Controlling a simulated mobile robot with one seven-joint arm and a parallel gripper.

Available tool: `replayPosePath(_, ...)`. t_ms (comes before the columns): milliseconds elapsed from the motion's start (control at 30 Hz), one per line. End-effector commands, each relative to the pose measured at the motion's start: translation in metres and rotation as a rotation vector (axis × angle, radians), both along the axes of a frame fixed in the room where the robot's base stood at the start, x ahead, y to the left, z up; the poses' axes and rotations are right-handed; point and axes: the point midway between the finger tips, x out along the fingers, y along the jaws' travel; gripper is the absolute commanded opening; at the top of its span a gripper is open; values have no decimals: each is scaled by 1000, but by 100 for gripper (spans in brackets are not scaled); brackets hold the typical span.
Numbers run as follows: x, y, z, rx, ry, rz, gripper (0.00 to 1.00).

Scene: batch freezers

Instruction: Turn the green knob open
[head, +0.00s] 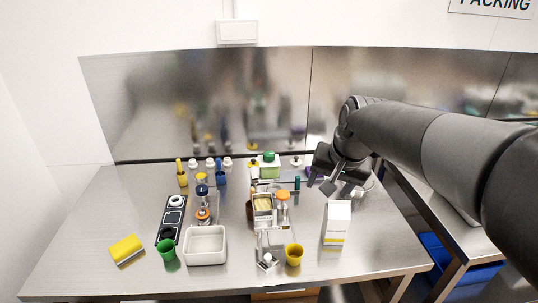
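A green round cap or knob (269,157) tops a pale container with a green band at the back middle of the steel table. A purple item is partly hidden behind the gripper.
A white carton (337,222) stands below and right of my gripper. Orange-capped jars, a yellow cup (294,254), a white tub (205,260), a green cup (167,249) and a yellow sponge (126,249) stand further left. The table's right front is clear.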

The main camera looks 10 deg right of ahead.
Motion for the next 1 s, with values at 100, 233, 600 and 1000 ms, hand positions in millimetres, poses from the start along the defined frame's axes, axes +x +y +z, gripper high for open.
replayPosePath(100,38,-5,-18,-10,38,-82,61)
replayPosePath(233,75,-11,-36,-40,60,-177,61)
replayPosePath(600,170,-12,-67,-230,8,-407,61)
replayPosePath(1000,258,47,-36,-494,-281,-525,61)
